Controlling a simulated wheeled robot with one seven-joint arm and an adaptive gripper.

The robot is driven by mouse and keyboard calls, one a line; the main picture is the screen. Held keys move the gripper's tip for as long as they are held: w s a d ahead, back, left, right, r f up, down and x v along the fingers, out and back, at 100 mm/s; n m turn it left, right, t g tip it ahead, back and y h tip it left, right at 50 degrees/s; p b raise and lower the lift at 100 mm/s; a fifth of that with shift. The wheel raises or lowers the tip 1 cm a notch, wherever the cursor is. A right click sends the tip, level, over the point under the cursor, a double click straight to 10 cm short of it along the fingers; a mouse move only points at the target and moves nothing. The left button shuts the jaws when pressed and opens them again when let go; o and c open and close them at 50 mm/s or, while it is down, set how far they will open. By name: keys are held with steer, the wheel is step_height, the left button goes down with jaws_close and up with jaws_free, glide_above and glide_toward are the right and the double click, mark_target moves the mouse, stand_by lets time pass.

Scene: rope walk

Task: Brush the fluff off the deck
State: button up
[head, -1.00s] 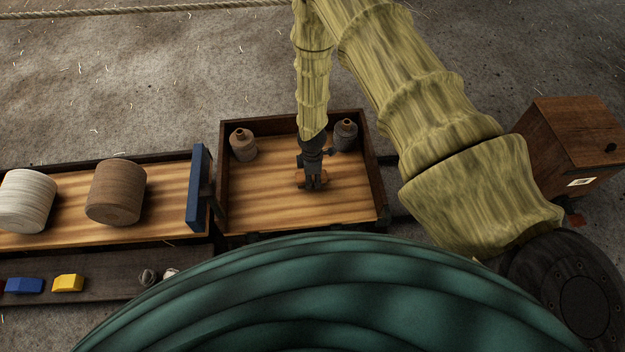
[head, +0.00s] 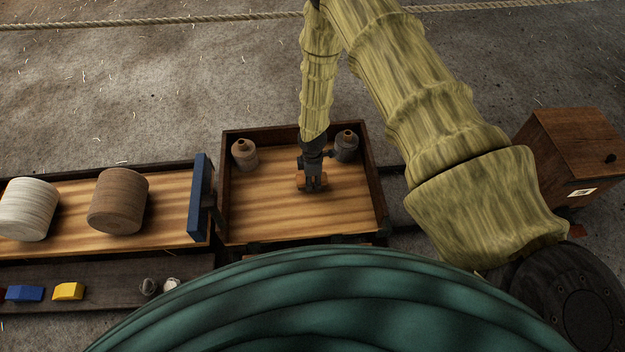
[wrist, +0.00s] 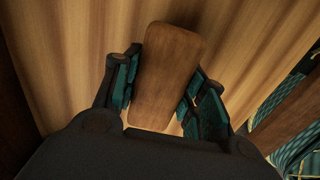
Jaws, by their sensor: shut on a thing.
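My gripper (head: 312,183) points down over the striped wooden deck (head: 262,210) of a dark-walled tray, right of its middle. It is shut on a brown wooden block, seemingly the brush (wrist: 168,75), with a finger on each side in the wrist view. The brush's underside is hidden, so I cannot tell whether it touches the deck. I make out no fluff on the visible deck; some of it is hidden behind my gripper.
Two bottles, one brown (head: 244,154) and one grey (head: 346,146), stand at the tray's back corners. A blue upright panel (head: 199,198) is to its left, beyond it a pale spool (head: 28,209) and a brown spool (head: 118,201). A wooden box (head: 570,155) is at right.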

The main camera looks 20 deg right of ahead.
steer(key=shift+r+p, duration=1.4)
steer(key=shift+r, duration=0.9)
steer(key=shift+r+p, duration=1.1)
steer(key=shift+r, duration=0.4)
steer(key=shift+r, duration=0.1)
